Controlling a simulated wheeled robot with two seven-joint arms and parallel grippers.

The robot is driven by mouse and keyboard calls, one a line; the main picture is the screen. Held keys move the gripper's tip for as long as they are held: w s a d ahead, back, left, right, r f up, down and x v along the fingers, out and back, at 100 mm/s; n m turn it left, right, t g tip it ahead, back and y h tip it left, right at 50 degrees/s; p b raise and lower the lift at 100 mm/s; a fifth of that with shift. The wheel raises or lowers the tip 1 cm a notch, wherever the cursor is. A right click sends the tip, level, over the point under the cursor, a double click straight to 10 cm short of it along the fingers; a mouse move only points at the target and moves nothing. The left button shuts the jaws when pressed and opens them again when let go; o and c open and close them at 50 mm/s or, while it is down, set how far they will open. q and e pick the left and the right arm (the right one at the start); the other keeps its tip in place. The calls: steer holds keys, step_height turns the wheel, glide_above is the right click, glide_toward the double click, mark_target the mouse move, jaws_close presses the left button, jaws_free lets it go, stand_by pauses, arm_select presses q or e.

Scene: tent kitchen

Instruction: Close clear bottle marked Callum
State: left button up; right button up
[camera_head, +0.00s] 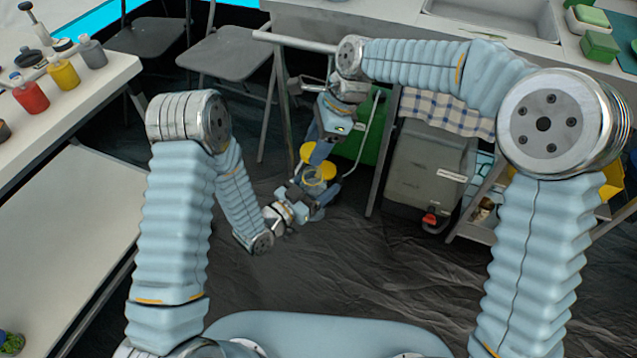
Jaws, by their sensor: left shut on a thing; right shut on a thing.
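The clear bottle (313,178) is small in the head view, low over the dark floor between my two grippers. My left gripper (316,190) comes from below and is shut on the bottle's body. My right gripper (317,155) reaches down from above and is shut on a yellow lid (307,152) at the bottle's top. More yellow shows to the right of the bottle's mouth. The grippers hide much of the bottle and lid. I cannot tell whether the lid touches the rim. The name Callum is not readable.
A white table (75,105) with red, yellow and grey bottles stands at the left. Folding chairs (222,60) are behind. A counter with a sink (490,18) is at the back right, above a grey bin-like box (428,175). The dark floor (350,265) in front is clear.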

mark_target(313, 194)
steer(key=shift+f, duration=0.1)
steer(key=shift+f, duration=1.85)
steer(key=shift+f, duration=0.1)
steer(key=shift+f, duration=0.8)
steer(key=shift+f, duration=0.55)
